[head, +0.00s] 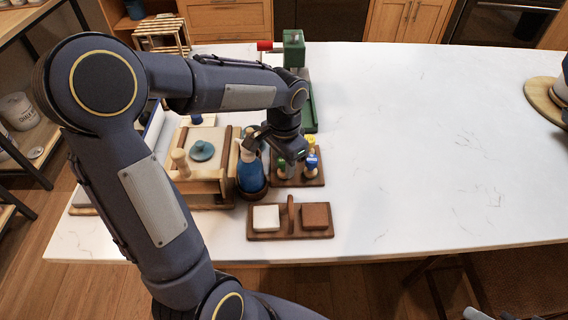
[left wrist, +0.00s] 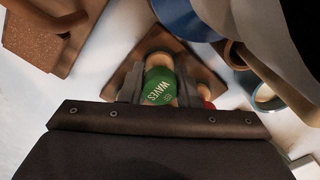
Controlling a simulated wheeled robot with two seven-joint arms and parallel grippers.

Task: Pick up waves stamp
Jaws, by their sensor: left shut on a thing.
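The waves stamp (left wrist: 160,86) has a green band with the word WAVES and a tan wooden body. In the left wrist view it is between the two fingers of my left gripper (left wrist: 160,92), which is shut on it. A brown wooden stamp tray (left wrist: 119,76) lies just beyond it; I cannot tell whether the stamp touches it. In the head view my left gripper (head: 292,157) is over the tray (head: 313,181), among stamps with blue, yellow and green bands. Grey tips at the bottom right edge of the head view may be my right gripper; their state is unclear.
A blue spray bottle (head: 250,172) stands close left of the tray. In front is a wooden holder (head: 291,216) with a white and a brown block. A green device (head: 294,50) stands behind. A wooden box (head: 205,160) is at left. The right counter is mostly clear.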

